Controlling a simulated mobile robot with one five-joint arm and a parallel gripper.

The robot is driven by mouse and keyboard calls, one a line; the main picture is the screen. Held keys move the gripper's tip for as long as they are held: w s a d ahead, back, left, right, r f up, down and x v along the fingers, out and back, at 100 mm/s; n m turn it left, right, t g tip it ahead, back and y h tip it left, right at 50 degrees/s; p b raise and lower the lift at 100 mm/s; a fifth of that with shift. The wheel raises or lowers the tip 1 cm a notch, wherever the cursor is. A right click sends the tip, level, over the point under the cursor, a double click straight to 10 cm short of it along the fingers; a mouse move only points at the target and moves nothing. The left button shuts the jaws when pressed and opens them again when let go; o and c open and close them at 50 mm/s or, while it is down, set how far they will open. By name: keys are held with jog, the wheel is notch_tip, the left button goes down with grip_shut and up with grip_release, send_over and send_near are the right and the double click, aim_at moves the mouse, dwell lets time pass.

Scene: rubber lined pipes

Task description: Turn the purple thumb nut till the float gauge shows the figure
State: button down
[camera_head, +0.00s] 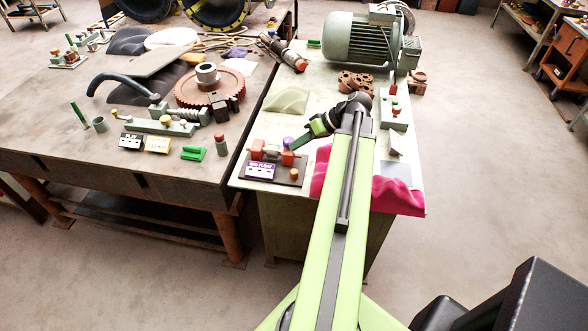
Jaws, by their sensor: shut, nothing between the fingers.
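A small purple round part (288,141), which looks like the thumb nut, sits at the back of a small rig with red blocks (288,158) on a dark base (286,178). A purple plate with white lettering (260,170) stands at the rig's front left; its figures are too small to read. I cannot tell which part is the float gauge.
Magenta cloth (400,197) lies under my arm at the bench front. A pale mound (287,101) lies behind the rig, and a green motor (358,40) stands at the back. A cluttered dark table (110,165) is at left.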

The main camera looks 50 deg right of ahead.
aim_at(297, 171)
jog(key=shift+f, duration=0.15)
notch_tip(297, 171, down, 9)
jog(key=b, duration=0.9)
jog(key=shift+r, duration=0.2)
jog(key=shift+a, duration=0.1)
dwell(1.2)
jog(key=shift+f+b, duration=0.3)
jog(key=shift+f, duration=0.1)
jog(key=shift+f+b, duration=0.6)
jog(key=shift+b, duration=0.05)
dwell(0.6)
dwell(0.3)
jog(key=shift+r+p, duration=1.05)
jog(key=shift+p, duration=0.05)
